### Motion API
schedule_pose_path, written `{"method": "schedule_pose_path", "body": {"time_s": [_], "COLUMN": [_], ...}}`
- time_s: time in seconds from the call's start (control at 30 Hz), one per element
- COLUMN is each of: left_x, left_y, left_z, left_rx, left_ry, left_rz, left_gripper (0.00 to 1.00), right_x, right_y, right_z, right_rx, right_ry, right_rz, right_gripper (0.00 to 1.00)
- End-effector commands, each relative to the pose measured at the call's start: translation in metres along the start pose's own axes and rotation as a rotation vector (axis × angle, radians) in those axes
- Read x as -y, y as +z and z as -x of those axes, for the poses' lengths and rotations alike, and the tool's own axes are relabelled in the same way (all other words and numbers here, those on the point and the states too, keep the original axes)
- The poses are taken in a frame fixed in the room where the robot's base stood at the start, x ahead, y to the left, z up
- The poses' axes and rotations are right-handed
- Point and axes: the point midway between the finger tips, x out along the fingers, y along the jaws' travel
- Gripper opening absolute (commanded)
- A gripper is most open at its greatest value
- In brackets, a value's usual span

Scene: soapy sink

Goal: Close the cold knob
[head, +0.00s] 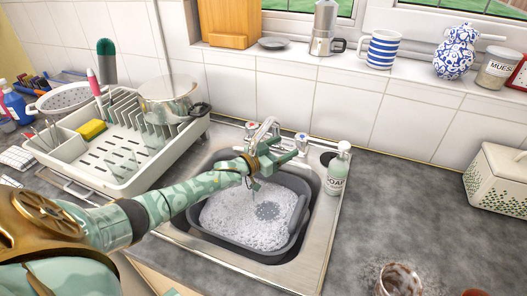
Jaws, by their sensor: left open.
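The tap (265,128) stands at the back rim of the sink. A knob with a blue mark, the cold knob (302,137), is to its right, and a knob with a red mark (251,128) is to its left. My left gripper (287,152) is open and empty over the back of the sink, in front of the tap and just left of and below the cold knob in the picture. I cannot tell whether a finger touches the knob. The gripper hides part of the tap. My right gripper is out of view.
A grey basin of suds (297,222) fills the sink (322,235) under my left arm. A soap bottle (338,170) stands close right of the cold knob. A dish rack (140,180) with a pot (168,98) is on the left. The counter to the right is mostly clear.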

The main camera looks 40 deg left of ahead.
Motion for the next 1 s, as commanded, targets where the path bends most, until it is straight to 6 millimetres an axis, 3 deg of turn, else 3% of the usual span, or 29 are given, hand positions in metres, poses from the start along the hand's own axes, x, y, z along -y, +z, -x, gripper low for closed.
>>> {"method": "schedule_pose_path", "body": {"time_s": [0.2,0.4,0.77,0.87,0.93,1.0], "left_x": [0.000,0.000,0.000,-0.004,-0.030,-0.055], "left_y": [-0.001,0.000,0.001,0.013,0.023,0.013], "left_z": [0.053,0.076,0.079,0.076,0.067,0.059], "left_rx": [0.002,0.000,0.000,0.000,-0.032,-0.110], "left_ry": [0.001,0.001,0.000,0.004,0.039,0.066], "left_rz": [0.000,0.000,0.000,0.008,0.089,0.310], "left_gripper": [0.65,0.65,0.65,0.65,0.65,0.65], "right_x": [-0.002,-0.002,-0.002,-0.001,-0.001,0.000], "right_y": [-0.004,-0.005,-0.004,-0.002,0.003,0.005], "right_z": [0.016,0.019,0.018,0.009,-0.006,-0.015], "right_rx": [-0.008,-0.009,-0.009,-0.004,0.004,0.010], "right_ry": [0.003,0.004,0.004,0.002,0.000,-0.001], "right_rz": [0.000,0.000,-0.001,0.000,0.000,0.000], "right_gripper": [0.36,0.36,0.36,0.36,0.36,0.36]}}
